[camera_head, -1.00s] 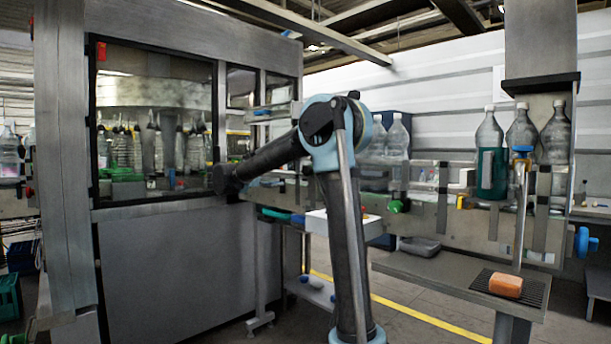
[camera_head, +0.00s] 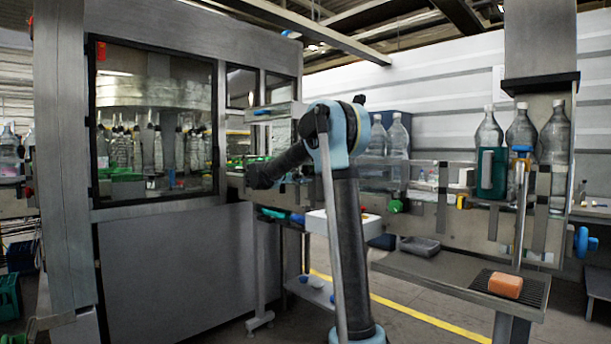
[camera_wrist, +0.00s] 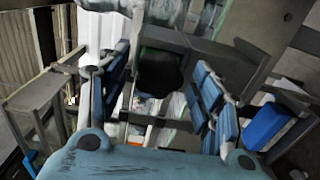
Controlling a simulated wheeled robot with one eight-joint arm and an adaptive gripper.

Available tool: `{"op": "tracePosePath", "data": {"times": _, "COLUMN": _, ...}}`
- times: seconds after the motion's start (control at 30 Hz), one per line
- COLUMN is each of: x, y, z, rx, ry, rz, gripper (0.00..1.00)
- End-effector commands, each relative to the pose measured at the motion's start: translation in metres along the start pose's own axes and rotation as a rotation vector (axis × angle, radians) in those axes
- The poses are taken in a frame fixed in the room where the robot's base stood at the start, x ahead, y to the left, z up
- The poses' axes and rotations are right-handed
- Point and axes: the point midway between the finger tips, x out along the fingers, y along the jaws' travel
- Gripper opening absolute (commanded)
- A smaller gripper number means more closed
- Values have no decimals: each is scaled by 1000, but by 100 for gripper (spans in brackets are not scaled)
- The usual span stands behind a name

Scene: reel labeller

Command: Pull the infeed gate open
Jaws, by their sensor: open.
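In the wrist view my gripper (camera_wrist: 160,92) is open, with its two blue-padded fingers spread apart. A dark rounded piece (camera_wrist: 160,72) shows between the fingers, in front of a grey bracket; I cannot tell if anything touches it. In the head view the gripper itself is hidden; my forearm points away toward the line beside the machine. I cannot identify the infeed gate for certain. A teal plate with a white upright bar (camera_head: 492,173) stands at the right part of the conveyor, in front of a bottle, well to the right of my arm.
The large grey labelling machine (camera_head: 180,270) with a window stands at left. Clear bottles (camera_head: 555,135) stand along the conveyor. A blue part (camera_wrist: 264,126) lies right of my gripper.

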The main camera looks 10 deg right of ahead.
Motion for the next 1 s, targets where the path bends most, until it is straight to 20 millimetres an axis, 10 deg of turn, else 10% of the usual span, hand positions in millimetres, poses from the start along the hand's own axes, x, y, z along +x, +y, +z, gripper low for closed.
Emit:
{"op": "tracePosePath", "data": {"times": 0.47, "x": 15, "y": 0, "z": 0, "rx": 0, "ry": 0, "rz": 0, "gripper": 60}}
{"op": "tracePosePath", "data": {"times": 0.77, "x": 15, "y": 0, "z": 0, "rx": 0, "ry": 0, "rz": -1, "gripper": 0}}
{"op": "tracePosePath", "data": {"times": 1.0, "x": -4, "y": -1, "z": 0, "rx": 1, "ry": 2, "rz": -2, "gripper": 0}}
